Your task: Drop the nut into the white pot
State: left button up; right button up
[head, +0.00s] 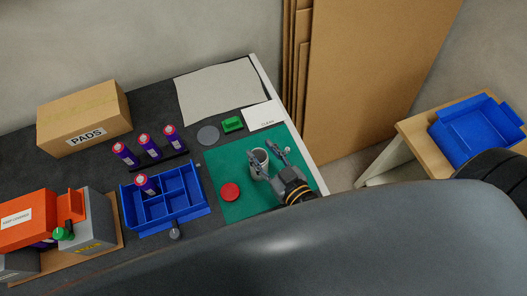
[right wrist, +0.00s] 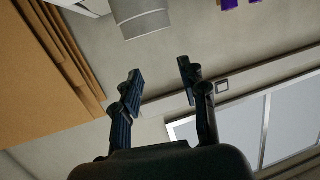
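I cannot make out the nut for sure; a tiny pale object (head: 287,149) lies right of the gripper. My left gripper is out of view.
A red disc (head: 230,192) lies on the mat. A blue divided tray (head: 180,210), purple cells (head: 145,143), a PADS box (head: 84,118), a green block (head: 232,124) and a white card (head: 263,115) are nearby. A blue bin (head: 475,135) stands on a separate table at right.

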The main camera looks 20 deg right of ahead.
jog(key=v, duration=1.2)
dwell(0.4)
